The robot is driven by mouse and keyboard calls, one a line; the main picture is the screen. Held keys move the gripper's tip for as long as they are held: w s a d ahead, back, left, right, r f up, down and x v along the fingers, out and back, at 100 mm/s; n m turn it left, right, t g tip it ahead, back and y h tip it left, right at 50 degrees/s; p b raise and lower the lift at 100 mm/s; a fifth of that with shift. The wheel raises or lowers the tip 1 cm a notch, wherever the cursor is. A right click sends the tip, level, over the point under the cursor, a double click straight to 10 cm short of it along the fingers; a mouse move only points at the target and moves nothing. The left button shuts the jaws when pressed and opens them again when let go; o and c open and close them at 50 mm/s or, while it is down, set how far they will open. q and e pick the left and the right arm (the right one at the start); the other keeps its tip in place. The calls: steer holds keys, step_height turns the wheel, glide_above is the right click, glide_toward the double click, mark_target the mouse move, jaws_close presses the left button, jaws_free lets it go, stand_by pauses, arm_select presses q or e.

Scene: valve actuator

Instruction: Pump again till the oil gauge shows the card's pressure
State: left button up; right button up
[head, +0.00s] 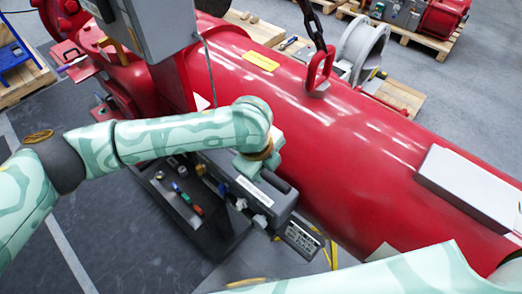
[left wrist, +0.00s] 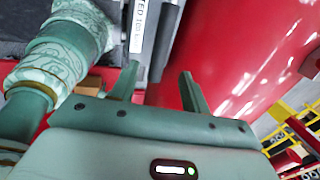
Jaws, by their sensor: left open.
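A grey control unit (head: 268,200) with a white label and light knobs sits against the red cylinder (head: 330,150). A small dark plate with light print (head: 300,239) is at its front end; I cannot read it. I cannot pick out the pump lever, oil gauge or card for certain. My left gripper (head: 254,166) is over the far side of the unit, its fingertips hard to make out there. In the left wrist view it (left wrist: 160,85) is open, nothing between its fingers, with a dark unit and printed label (left wrist: 138,25) beyond. My right gripper is outside the view.
A dark shelf (head: 200,225) below the unit holds several small coloured items. A grey box (head: 150,25) stands above the cylinder, and a chain hangs to a red lifting eye (head: 318,68). A white box (head: 470,187) is at right.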

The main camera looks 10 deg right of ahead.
arm_select(q)
steer(key=v, duration=0.7)
